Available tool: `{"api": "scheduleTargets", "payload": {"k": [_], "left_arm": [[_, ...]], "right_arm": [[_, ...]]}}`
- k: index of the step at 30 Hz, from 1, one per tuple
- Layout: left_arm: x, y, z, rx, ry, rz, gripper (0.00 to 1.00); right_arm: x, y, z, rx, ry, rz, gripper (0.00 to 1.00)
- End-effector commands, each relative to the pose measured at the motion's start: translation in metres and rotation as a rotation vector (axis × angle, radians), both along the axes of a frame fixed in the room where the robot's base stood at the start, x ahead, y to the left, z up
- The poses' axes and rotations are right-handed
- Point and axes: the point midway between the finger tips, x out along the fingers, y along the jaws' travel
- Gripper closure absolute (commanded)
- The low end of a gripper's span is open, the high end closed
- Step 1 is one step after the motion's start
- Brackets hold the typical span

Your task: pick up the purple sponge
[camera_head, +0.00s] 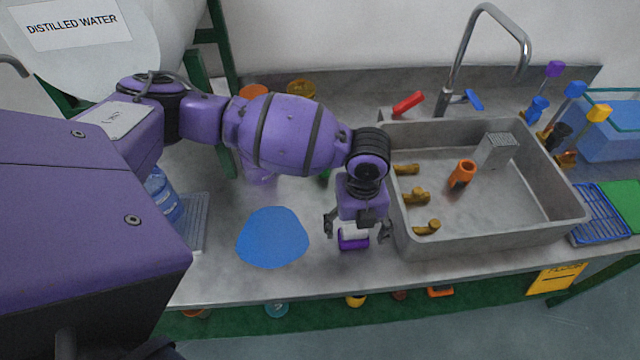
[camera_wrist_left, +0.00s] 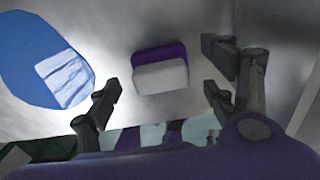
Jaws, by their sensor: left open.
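The purple sponge (camera_head: 354,243) is a small block with a purple part and a white part. It lies on the grey counter just left of the sink. In the left wrist view the sponge (camera_wrist_left: 160,70) shows between and beyond the two fingers. My left gripper (camera_head: 357,229) is open, with a finger on each side of the sponge in the head view. In the left wrist view the open left gripper (camera_wrist_left: 165,88) has clear gaps to the sponge on both sides, and nothing is held. My right gripper does not show.
A flat blue mat (camera_head: 272,238) lies left of the sponge. The sink (camera_head: 480,240), with several brass fittings (camera_head: 416,195) and an orange piece (camera_head: 462,174) inside, is close on the right. The counter's front edge (camera_head: 340,282) runs just below the sponge.

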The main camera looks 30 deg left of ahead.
Motion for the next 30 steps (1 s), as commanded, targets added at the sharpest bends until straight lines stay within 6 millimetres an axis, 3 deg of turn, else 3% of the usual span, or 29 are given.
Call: {"api": "scheduleTargets", "payload": {"k": [3, 10, 20, 30], "left_arm": [[0.0, -0.001, -0.016, 0.001, -0.001, -0.001, 0.23], [0.001, -0.001, -0.017, -0.001, -0.003, -0.002, 0.23], [0.002, -0.001, -0.017, 0.0, -0.005, -0.002, 0.67], [0.002, -0.001, -0.013, -0.001, -0.006, -0.002, 0.68]], "right_arm": [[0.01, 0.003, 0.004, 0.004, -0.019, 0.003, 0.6], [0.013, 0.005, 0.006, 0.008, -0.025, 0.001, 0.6], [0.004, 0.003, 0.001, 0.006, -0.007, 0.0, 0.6], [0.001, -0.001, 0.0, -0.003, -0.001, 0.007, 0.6]]}}
